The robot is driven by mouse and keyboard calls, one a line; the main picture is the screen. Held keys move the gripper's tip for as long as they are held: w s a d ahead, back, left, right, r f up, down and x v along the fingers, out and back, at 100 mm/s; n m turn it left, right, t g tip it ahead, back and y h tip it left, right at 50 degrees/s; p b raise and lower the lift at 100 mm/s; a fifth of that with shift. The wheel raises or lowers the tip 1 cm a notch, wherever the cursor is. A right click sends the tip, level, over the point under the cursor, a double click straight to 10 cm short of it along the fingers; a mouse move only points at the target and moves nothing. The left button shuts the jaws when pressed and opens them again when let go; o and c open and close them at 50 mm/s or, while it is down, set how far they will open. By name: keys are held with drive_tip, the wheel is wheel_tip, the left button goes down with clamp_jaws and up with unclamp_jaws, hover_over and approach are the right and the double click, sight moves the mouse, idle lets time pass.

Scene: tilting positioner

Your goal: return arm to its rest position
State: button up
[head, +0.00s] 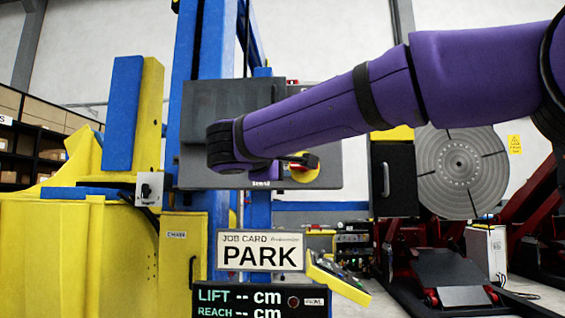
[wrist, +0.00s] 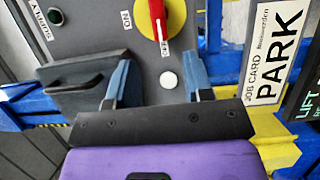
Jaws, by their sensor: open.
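My purple arm (head: 330,112) reaches from the right across the head view and bends down in front of a grey control cabinet (head: 325,185). My gripper (wrist: 158,78) is open in the wrist view, its two blue-grey fingers apart with nothing held between them. The fingers point at the grey panel, below a red rotary switch (wrist: 157,18) on a yellow plate. In the head view the fingertips are mostly hidden; the switch (head: 304,168) shows beside the wrist.
A job card (head: 262,252) reads PARK. Below it a display (head: 262,302) shows dashes for LIFT and REACH. A yellow and blue machine (head: 80,240) stands left. A round slotted faceplate (head: 462,165) is right. A black handle (wrist: 75,85) on the panel is left of the fingers.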

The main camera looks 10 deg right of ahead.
drive_tip(key=s+d+f+m+g+y, duration=0.45)
drive_tip(key=s+d+f+g, duration=0.25)
drive_tip(key=s+d+f, duration=0.85)
drive_tip(key=s+f+m+g+y, duration=0.1)
drive_tip(key=s+f+m+y, duration=0.4)
drive_tip(key=s+f, duration=0.9)
drive_tip(key=shift+s+a+f+y, duration=0.15)
drive_tip(key=shift+a+f+y, duration=0.2)
drive_tip(key=shift+y, duration=0.8)
drive_tip(key=shift+m, duration=0.25)
drive_tip(key=shift+c, duration=0.5)
